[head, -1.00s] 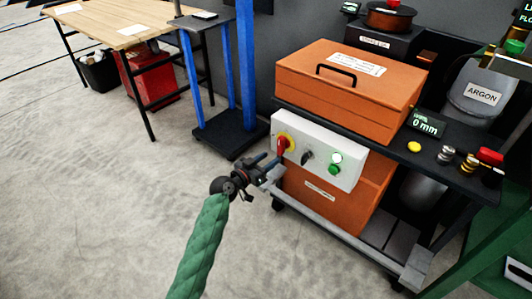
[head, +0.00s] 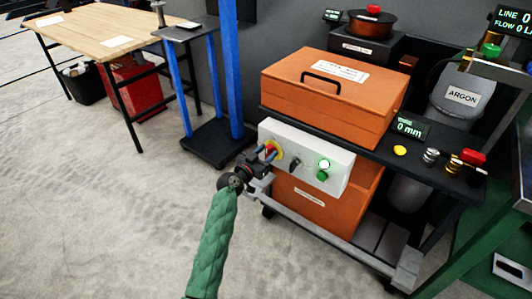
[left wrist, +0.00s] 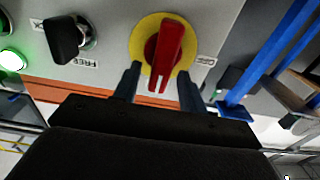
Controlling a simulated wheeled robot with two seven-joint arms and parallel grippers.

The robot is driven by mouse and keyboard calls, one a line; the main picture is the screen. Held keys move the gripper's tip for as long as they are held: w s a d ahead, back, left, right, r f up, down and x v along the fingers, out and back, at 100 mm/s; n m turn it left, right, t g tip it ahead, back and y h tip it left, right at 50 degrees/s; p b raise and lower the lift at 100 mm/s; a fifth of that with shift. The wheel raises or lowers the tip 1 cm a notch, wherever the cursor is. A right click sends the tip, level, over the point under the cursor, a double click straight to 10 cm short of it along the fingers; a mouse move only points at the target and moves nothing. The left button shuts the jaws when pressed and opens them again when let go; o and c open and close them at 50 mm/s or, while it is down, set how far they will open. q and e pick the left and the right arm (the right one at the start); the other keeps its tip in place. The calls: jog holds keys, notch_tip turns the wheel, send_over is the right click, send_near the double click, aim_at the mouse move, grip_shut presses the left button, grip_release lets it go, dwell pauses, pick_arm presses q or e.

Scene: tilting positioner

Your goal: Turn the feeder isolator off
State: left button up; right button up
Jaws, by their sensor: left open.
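The feeder isolator is a red rotary handle (left wrist: 166,50) on a yellow round plate (left wrist: 141,41), at the left end of a white control panel (head: 333,178). In the head view the handle (head: 271,148) is partly covered by my gripper. My left gripper (head: 264,153) is in front of it. In the left wrist view the open fingers (left wrist: 158,86) stand on either side of the handle's near end, with gaps showing. An upside-down label, seemingly OFF (left wrist: 206,61), lies beside the yellow plate. My right gripper is not in view.
A black selector knob (left wrist: 63,39) marked FREE and a lit green button (head: 322,175) sit beside the isolator. An orange case (head: 335,90) stands on the cart above. A blue-legged stand (head: 229,70) is behind left.

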pick_arm(q)
grip_shut()
jog(key=shift+w+n, duration=0.1)
jog(key=shift+n, duration=0.3)
jog(key=shift+w+a+f+n+p, duration=0.25)
jog(key=shift+f+n+p, duration=0.1)
jog(key=shift+n, duration=2.5)
jog(key=shift+w+a+f+n+p, duration=0.1)
jog(key=shift+a+f+n+p, duration=0.25)
jog(key=shift+n, duration=2.55)
jog(key=shift+w+a+f+n+p, duration=0.15)
jog(key=shift+w+f+n+p, duration=0.2)
jog(key=shift+n, duration=2.5)
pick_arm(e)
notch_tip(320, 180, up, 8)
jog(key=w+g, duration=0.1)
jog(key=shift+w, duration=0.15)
pick_arm(q)
jog(key=shift+s+r, duration=0.1)
jog(key=shift+s, duration=0.05)
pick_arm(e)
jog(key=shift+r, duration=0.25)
